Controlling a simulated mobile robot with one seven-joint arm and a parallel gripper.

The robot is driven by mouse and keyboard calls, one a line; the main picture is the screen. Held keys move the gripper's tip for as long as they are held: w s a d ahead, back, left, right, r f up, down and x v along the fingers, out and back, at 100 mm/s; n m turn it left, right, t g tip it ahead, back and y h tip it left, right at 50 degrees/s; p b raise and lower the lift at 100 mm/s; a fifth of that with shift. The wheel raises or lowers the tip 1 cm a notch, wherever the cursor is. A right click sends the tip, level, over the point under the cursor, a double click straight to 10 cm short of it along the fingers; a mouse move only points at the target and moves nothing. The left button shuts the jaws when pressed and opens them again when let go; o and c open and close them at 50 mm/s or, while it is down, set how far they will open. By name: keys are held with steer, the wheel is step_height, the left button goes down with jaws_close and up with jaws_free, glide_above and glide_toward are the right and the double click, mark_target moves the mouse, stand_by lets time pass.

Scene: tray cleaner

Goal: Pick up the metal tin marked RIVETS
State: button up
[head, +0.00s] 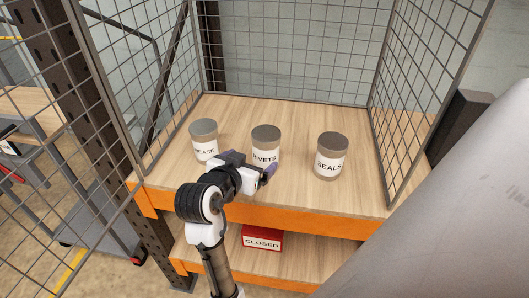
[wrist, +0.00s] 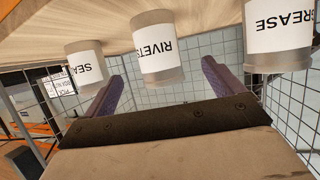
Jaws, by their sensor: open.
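The metal tin marked RIVETS (head: 266,143) stands upright in the middle of a row of three tins on the wooden shelf. Its label reads partly as IVETS in the head view, where my gripper covers its lower left. In the wrist view, which is upside down, the RIVETS tin (wrist: 158,48) shows between and beyond the two purple fingers. My gripper (head: 265,170) is open and empty, just in front of this tin. The fingers (wrist: 158,80) point toward it; I cannot tell whether they touch it.
A tin marked GREASE (head: 204,142) stands to the left and one marked SEALS (head: 331,158) to the right. Wire mesh panels (head: 420,85) close the sides and back of the shelf (head: 350,200). A red CLOSED box (head: 262,239) sits on the lower shelf.

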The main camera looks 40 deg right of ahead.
mark_target(259, 153)
steer(key=x, duration=0.4)
steer(key=shift+w+d, duration=0.1)
steer(key=shift+d, duration=0.1)
steer(key=x, duration=0.1)
steer(key=p+x, duration=0.1)
steer(key=x, duration=0.1)
steer(key=p+x, duration=0.1)
steer(key=x, duration=0.1)
steer(key=shift+s+d+r, duration=0.2)
steer(key=shift+r, duration=0.15)
steer(key=shift+w+d+f, duration=0.1)
steer(key=shift+w+f, duration=0.05)
steer(key=c, duration=1.3)
